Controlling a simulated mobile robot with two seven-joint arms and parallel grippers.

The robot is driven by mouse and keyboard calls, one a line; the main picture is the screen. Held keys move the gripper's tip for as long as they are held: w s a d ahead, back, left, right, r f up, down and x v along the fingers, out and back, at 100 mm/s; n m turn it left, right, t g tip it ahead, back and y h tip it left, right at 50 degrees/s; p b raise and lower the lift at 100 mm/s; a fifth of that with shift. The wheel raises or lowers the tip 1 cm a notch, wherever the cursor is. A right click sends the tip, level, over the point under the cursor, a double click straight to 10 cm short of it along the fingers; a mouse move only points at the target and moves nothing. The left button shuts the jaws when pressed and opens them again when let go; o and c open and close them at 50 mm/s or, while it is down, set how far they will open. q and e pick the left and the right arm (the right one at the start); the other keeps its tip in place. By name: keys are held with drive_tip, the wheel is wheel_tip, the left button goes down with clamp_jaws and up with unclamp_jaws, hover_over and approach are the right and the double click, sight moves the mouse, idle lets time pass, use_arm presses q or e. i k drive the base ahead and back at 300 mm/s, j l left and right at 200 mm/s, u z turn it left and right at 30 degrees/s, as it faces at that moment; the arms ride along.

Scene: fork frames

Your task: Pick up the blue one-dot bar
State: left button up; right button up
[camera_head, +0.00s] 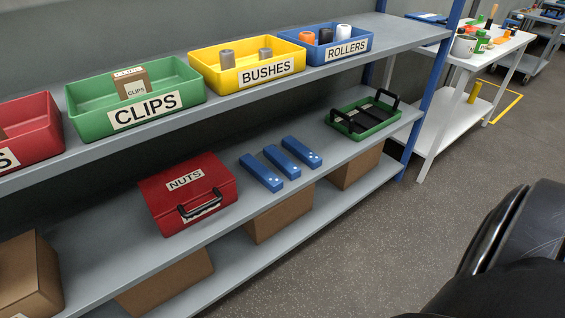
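Three blue bars lie side by side on the middle grey shelf (225,225), between the red box and the green tray. They are the left bar (260,172), the middle bar (281,161) and the right bar (301,151). Each has small pale marks near its front end. The marks are too small to count surely, so I cannot tell which bar has one dot. The bars lie apart, with narrow gaps. Neither of my grippers shows in the head view.
The red NUTS box (160,200) stands left of the bars, and a green tray (339,126) with black handles stands right. Above are the CLIPS bin (88,122), BUSHES bin (210,80) and ROLLERS bin (318,54). A blue post (428,95) stands at the shelf's right end. Floor (385,225) is clear in front.

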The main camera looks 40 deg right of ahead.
sight(285, 165)
drive_tip(key=i+l, duration=0.1)
drive_tip(key=l, duration=0.25)
drive_tip(key=l+z, duration=0.1)
drive_tip(key=l, duration=0.25)
drive_tip(key=i+l, duration=0.15)
drive_tip(key=l, duration=0.2)
drive_tip(key=i+l+z, duration=0.1)
drive_tip(key=l, duration=0.25)
